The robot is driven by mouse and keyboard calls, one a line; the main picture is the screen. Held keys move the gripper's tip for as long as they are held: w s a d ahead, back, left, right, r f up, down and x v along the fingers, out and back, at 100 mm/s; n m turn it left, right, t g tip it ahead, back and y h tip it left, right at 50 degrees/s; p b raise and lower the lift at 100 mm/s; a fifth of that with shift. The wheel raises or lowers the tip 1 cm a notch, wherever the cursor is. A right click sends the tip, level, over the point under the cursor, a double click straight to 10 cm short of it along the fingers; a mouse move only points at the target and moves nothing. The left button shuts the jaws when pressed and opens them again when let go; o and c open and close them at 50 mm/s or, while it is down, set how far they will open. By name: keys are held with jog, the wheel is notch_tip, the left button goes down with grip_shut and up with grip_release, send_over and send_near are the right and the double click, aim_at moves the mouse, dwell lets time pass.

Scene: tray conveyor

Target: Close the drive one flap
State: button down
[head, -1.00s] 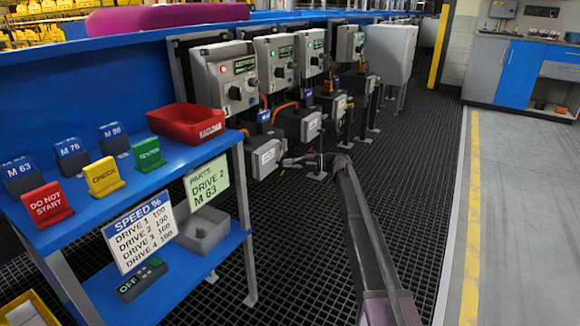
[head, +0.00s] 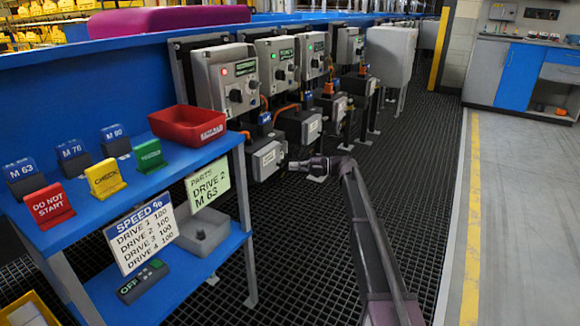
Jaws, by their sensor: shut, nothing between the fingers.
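The nearest drive box has a light grey flap (head: 267,160) with a pale label, below the nearest control box. The flap lies over the front of the dark motor housing; I cannot tell whether it sits fully flush. My gripper (head: 291,165) is shut and empty, just to the right of the flap. A small gap seems to show between the fingertips and the flap. My arm reaches up from the lower right, and the flap's face is not covered by it.
Control boxes (head: 231,80) with more drives stand in a row behind. A blue shelf (head: 150,190) with a red bin (head: 187,125) and cards stands at the left. The dark grid floor (head: 310,255) is clear between shelf and arm.

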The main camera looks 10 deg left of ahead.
jog(key=w+d, duration=0.7)
jog(key=d, duration=0.1)
jog(key=shift+s+r, duration=0.1)
jog(key=shift+r, duration=0.1)
dwell(0.3)
